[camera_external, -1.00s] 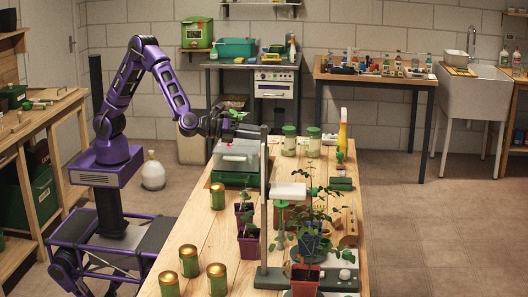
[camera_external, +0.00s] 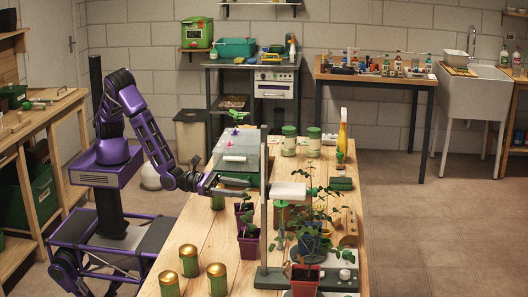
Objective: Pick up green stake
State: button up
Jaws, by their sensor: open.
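I cannot pick out the green stake with certainty; it may be too small or hidden among the plants and stand. My gripper (camera_external: 236,189) is open and seems empty. It is low over the table's left side, in front of the clear-lidded propagator box (camera_external: 236,158). In the picture it lies just above the small seedling pots and left of the grey upright post (camera_external: 264,205). The two dark purple seedling pots (camera_external: 248,245) stand on the table below it. Whether the fingertips touch a plant or the post cannot be told.
The wooden table (camera_external: 196,238) carries gold-lidded green tins (camera_external: 217,280) at its near left. Right of the post are a white cylinder (camera_external: 288,190), leafy plants and a red pot (camera_external: 305,280). Green jars (camera_external: 289,140) and a yellow spray bottle (camera_external: 343,130) stand at the back.

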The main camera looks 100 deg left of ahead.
jog(key=shift+w+d+r, duration=0.1)
jog(key=shift+w+d, duration=0.3)
jog(key=shift+w, duration=1.85)
jog(key=shift+w+d+f, duration=0.1)
jog(key=shift+w+d, duration=0.25)
jog(key=shift+w, duration=1.9)
jog(key=shift+w+d+r, duration=0.1)
jog(key=shift+w+d, duration=0.3)
jog(key=shift+w, duration=1.85)
grip_shut()
